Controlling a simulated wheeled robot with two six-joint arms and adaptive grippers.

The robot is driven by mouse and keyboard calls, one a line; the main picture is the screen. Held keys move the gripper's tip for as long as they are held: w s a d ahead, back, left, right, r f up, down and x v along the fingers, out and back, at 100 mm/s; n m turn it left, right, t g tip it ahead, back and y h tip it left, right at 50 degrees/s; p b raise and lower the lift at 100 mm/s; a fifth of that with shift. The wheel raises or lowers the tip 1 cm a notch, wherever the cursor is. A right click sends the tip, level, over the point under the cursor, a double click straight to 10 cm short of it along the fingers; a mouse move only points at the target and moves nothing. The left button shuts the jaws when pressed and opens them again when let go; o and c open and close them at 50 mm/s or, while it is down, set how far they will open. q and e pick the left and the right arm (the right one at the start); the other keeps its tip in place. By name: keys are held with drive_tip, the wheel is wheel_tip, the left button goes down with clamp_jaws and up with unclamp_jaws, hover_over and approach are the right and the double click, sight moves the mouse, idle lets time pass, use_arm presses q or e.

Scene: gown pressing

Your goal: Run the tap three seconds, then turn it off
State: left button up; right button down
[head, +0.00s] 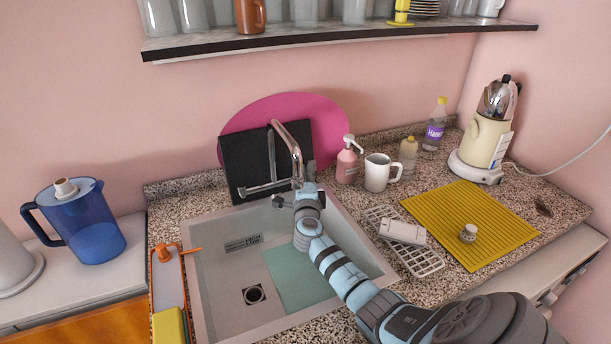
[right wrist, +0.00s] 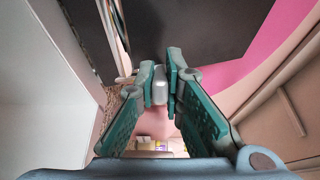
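The chrome tap (head: 291,146) stands at the back edge of the grey sink (head: 210,284), with its curved spout over the basin. I see no water coming from it. My right gripper (head: 306,186) is at the tap, just right of the spout's end. In the right wrist view, its teal-padded fingers (right wrist: 160,86) come close together on a small grey piece, which looks like the tap's lever (right wrist: 159,92). A chrome pipe of the tap (right wrist: 118,40) runs to the left of the fingers. My left gripper is not in view.
A black board (head: 247,152) and a pink disc (head: 317,117) lean behind the tap. A soap bottle (head: 347,166) and a white mug (head: 376,174) stand to its right. A blue jug (head: 90,232) is at left. A shelf (head: 340,34) hangs above.

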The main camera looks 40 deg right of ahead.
drive_tip(key=shift+s+d+r+n+t+y+p, duration=0.25)
drive_tip(key=shift+n+t+y+p, duration=0.2)
drive_tip(key=shift+p, duration=0.4)
drive_tip(key=n+y, duration=0.1)
drive_tip(key=s+n+t+y, duration=0.1)
drive_tip(key=y, duration=0.1)
drive_tip(key=d+n+t+y+b, duration=0.1)
drive_tip(key=y, duration=0.1)
drive_tip(key=shift+s+f+n+t, duration=0.15)
drive_tip(key=shift+f+n+t, duration=0.1)
drive_tip(key=shift+f, duration=0.05)
drive_tip(key=c, duration=1.7)
unclamp_jaws()
drive_tip(key=shift+d, duration=0.1)
